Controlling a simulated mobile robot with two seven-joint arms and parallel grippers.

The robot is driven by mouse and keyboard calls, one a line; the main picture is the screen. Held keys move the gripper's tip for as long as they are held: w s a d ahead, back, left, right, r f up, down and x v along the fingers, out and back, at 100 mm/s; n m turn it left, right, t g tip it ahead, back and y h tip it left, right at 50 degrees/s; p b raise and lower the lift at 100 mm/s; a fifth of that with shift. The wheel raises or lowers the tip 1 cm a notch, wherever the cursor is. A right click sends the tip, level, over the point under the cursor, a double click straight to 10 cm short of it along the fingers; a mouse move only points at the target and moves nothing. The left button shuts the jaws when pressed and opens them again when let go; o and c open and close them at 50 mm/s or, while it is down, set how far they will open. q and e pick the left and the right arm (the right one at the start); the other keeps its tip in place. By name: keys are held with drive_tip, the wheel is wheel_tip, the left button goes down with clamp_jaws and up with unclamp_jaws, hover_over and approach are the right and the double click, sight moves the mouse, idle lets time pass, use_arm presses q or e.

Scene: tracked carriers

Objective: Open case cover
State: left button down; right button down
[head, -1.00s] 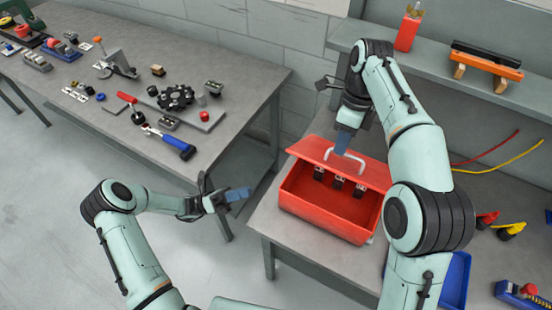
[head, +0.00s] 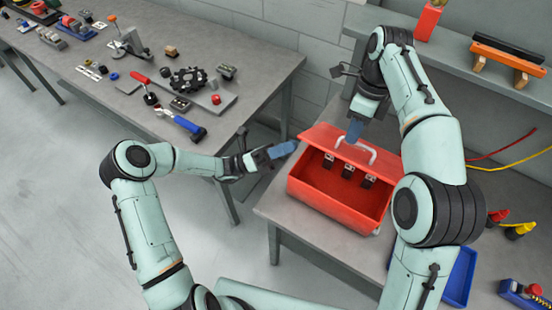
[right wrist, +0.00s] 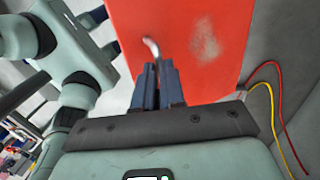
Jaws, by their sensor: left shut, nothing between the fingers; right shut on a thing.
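The red case (head: 325,203) stands on the grey bench at the right. Its red cover (head: 320,134) is raised at a slant, with the front open and part of the inside showing. My right gripper (head: 354,132) is shut on the cover's pale handle (head: 371,154). The right wrist view shows its fingers (right wrist: 158,75) at the handle (right wrist: 152,47), against the red cover (right wrist: 185,40). My left gripper (head: 284,150) is shut and empty, just left of the case, near the cover's left edge.
A table (head: 250,65) at the left holds tools and parts, including a blue-handled tool (head: 190,128). A shelf (head: 455,60) runs behind my right arm. A blue bin (head: 461,276) and red and yellow cables (head: 510,147) lie right of the case.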

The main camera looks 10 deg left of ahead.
use_arm(q)
drive_tip(key=shift+w+r, duration=0.15)
drive_tip(key=shift+r, duration=0.1)
use_arm(e)
drive_tip(key=shift+w+d+f, duration=0.4)
drive_tip(key=shift+w+f, duration=0.05)
drive_tip(key=shift+f, duration=0.1)
use_arm(q)
drive_tip(key=shift+w+d+r, duration=0.15)
drive_tip(key=shift+w+r, duration=0.15)
drive_tip(key=shift+r, duration=0.35)
use_arm(e)
drive_tip(key=c, duration=1.2)
unclamp_jaws()
drive_tip(key=shift+w+f, duration=0.1)
drive_tip(key=shift+w, duration=0.05)
use_arm(q)
drive_tip(key=shift+w+d+f, duration=0.15)
drive_tip(key=shift+w+f, duration=0.05)
drive_tip(key=shift+w, duration=0.4)
use_arm(e)
drive_tip(key=shift+w, duration=0.45)
use_arm(q)
drive_tip(key=shift+s, duration=0.15)
use_arm(e)
drive_tip(key=shift+s, duration=0.2)
drive_tip(key=shift+a+r, duration=0.1)
drive_tip(key=shift+r, duration=0.1)
